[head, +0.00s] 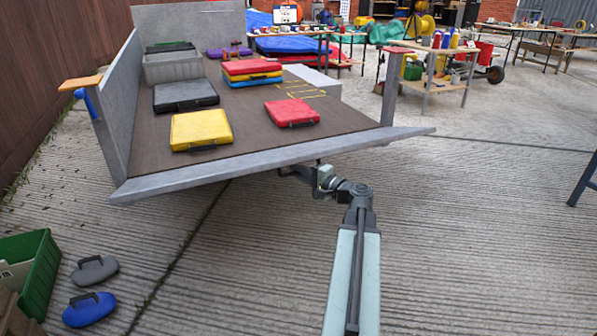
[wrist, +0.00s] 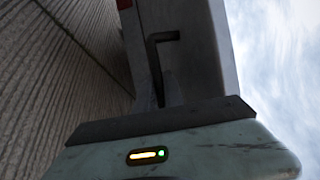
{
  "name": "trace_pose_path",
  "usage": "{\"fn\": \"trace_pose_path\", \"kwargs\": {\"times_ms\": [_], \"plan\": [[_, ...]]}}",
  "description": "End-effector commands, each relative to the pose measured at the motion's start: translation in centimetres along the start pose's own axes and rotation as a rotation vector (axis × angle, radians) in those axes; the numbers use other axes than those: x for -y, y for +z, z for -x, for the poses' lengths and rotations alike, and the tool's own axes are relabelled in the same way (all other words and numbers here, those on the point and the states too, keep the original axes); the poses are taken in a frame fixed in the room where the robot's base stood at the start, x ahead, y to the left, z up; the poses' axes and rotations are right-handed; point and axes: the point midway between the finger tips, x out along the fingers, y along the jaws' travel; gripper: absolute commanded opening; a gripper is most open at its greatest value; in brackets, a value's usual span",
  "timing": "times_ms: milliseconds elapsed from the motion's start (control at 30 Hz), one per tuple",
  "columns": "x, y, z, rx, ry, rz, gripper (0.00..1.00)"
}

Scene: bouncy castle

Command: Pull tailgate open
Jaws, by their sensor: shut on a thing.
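The tailgate (head: 270,160) is a long grey panel across the near end of the trailer bed. I see mostly its top edge, running slantwise from lower left to upper right; its outer face is hidden in the head view. My gripper (head: 288,172) is at the outer side of the tailgate, just under its top edge. In the wrist view, a dark bent handle (wrist: 158,68) stands against the grey tailgate face (wrist: 194,60). Its lower end goes behind the dark edge of my gripper (wrist: 160,118), which is shut on it. The fingertips are largely hidden.
On the trailer bed (head: 240,125) lie a yellow case (head: 201,129), a red case (head: 292,112), and other cases. A green crate (head: 30,265) and two loose cases lie on the floor at left. The concrete (head: 470,240) at right is clear.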

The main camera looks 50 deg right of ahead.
Motion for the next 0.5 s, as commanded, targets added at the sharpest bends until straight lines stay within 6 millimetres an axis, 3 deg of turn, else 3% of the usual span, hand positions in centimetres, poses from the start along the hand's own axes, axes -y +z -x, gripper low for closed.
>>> {"fn": "trace_pose_path", "kwargs": {"times_ms": [133, 500], "plan": [[-1.39, -0.72, 0.48, -0.02, -0.002, 0.0, 0.0], [-1.74, -0.98, 0.75, -0.027, -0.003, -0.001, 0.0]]}}
